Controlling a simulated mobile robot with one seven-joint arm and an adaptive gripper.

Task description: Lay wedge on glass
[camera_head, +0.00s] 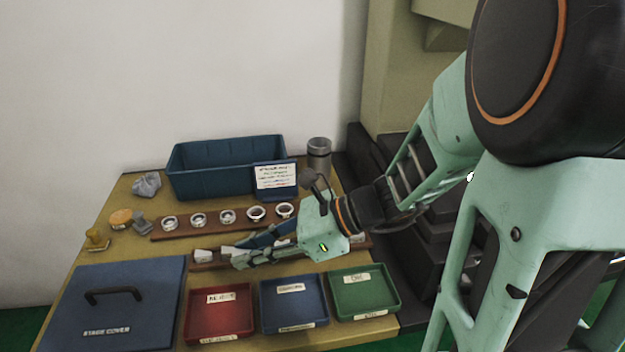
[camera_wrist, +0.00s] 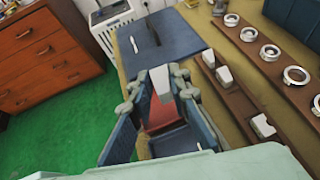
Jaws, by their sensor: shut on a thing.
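My gripper (camera_head: 243,254) reaches in from the right, low over the front wooden rail. In the wrist view, my gripper (camera_wrist: 156,92) is shut on a small white wedge-like block (camera_wrist: 161,82), which shows between the fingertips. Other white blocks stand on the front rail: one (camera_wrist: 224,76) in the middle and one (camera_wrist: 262,125) nearer the camera. In the head view a white block (camera_head: 203,256) shows at the rail's left end. I cannot make out any glass. A flat blue cover (camera_head: 115,306) with a dark handle and a "STAGE COVER" label lies at the front left.
Red (camera_head: 219,314), blue (camera_head: 294,304) and green (camera_head: 364,295) trays line the front edge. A rear rail holds several metal rings (camera_head: 227,216). A blue bin (camera_head: 225,168), a sign (camera_head: 275,178) and a metal cylinder (camera_head: 319,155) stand behind. Small items sit at the left.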

